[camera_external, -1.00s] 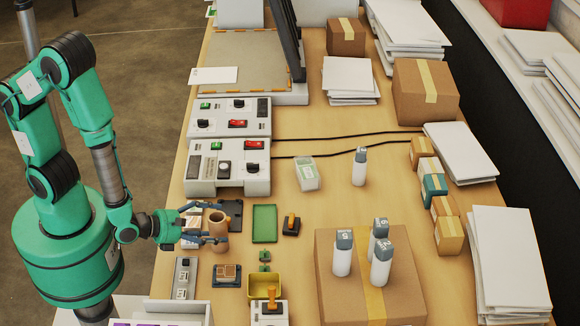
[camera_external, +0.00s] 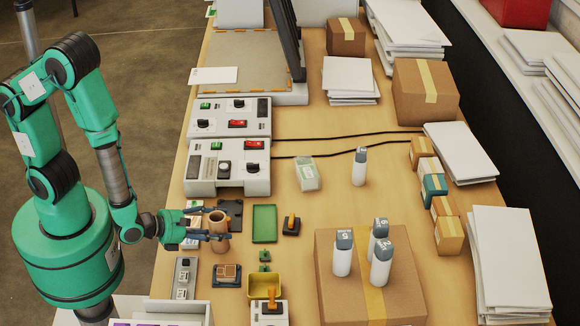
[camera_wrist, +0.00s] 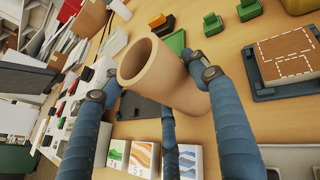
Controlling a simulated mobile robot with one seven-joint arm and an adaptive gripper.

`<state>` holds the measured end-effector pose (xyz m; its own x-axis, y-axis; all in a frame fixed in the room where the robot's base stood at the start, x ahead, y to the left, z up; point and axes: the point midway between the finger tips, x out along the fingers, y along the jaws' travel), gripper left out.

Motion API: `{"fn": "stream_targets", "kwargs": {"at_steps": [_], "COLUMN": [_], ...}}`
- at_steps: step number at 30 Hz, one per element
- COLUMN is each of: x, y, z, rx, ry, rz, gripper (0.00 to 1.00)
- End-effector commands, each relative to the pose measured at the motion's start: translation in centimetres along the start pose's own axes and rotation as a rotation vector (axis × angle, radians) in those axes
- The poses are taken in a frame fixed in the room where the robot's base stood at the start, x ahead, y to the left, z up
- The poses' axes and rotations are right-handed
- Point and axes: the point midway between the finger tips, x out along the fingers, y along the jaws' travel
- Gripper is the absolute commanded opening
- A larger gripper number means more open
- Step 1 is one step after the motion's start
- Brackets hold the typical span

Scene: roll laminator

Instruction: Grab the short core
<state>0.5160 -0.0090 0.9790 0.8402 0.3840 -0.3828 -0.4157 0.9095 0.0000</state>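The short core is a tan, hollow cardboard tube (camera_external: 219,222) standing near the left edge of the table. In the wrist view the core (camera_wrist: 165,76) is close, with its open end toward the camera. My gripper (camera_external: 218,227) has its dark blue fingers around the core, one on each side. In the wrist view my gripper (camera_wrist: 158,88) has one finger left of the core, one right, and a third below it. The right finger overlaps the core's edge. I cannot tell whether the fingers press on it.
A dark plate (camera_external: 231,208) lies just behind the core, and a green tray (camera_external: 264,222) is to its right. Picture cards (camera_wrist: 150,157) lie beneath the fingers.

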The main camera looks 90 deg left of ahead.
Motion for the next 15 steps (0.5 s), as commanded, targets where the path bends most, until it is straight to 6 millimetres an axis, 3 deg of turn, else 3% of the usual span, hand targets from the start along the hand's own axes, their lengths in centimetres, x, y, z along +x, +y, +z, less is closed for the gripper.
{"fn": "stream_targets", "kwargs": {"at_steps": [1, 3, 15], "x": [0.0, 0.0, -0.11], "y": [-0.01, 0.0, -0.03], "z": [0.0, 0.0, 0.35], "rx": [0.0, 0.0, -0.001], "ry": [0.0, 0.0, -0.001], "rz": [0.0, 0.0, 0.0], "gripper": [0.43, 0.32, 0.32]}}
